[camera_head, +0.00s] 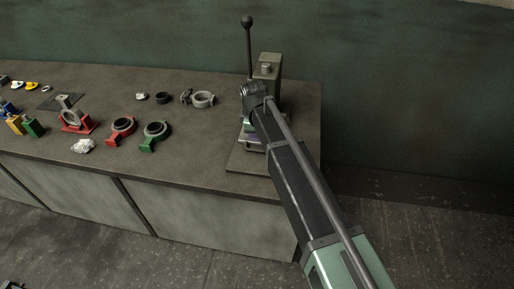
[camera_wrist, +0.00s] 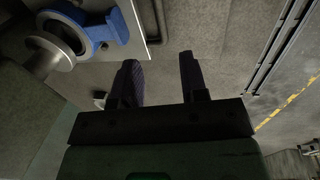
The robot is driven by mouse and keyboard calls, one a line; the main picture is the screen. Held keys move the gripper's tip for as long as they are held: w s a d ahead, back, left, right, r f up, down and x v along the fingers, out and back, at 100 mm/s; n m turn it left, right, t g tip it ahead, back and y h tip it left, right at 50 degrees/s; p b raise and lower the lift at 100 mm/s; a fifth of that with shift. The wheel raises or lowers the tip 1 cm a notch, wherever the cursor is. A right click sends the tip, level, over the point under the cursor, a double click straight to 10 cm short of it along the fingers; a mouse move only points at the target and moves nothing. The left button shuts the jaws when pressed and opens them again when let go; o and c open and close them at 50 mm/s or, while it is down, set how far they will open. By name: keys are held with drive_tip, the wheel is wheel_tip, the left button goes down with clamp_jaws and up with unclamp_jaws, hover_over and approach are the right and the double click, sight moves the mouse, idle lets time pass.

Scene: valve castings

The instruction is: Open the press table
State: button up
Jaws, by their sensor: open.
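The press (camera_head: 268,68) stands at the right end of the bench, with a tall black ball-topped lever (camera_head: 248,45). Its table is largely hidden behind my arm in the head view. A handle (camera_head: 254,149) shows low on its front. In the wrist view a pale plate (camera_wrist: 137,22), seemingly the press table, carries a casting with a blue bracket (camera_wrist: 108,30) and grey ring. A dark bar handle (camera_wrist: 160,20) runs along the plate's edge. My gripper (camera_wrist: 158,62) is open and empty, its fingertips apart, close to the handle's end. Contact cannot be told.
The bench top (camera_head: 180,180) holds several castings to the left, among them a green one (camera_head: 155,134) and red ones (camera_head: 121,129). A crumpled pale lump (camera_head: 83,146) lies near the front. Open floor (camera_head: 420,220) lies right of the bench.

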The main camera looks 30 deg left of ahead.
sight(257, 149)
drive_tip(key=f+b, duration=0.3)
drive_tip(key=w+f+b, duration=0.1)
drive_tip(key=f+b, duration=0.3)
drive_tip(key=w+f+b, duration=0.1)
drive_tip(key=f+b, duration=0.2)
drive_tip(key=shift+a+f, duration=0.25)
drive_tip(key=shift+f, duration=0.1)
drive_tip(key=shift+r, duration=0.15)
clamp_jaws()
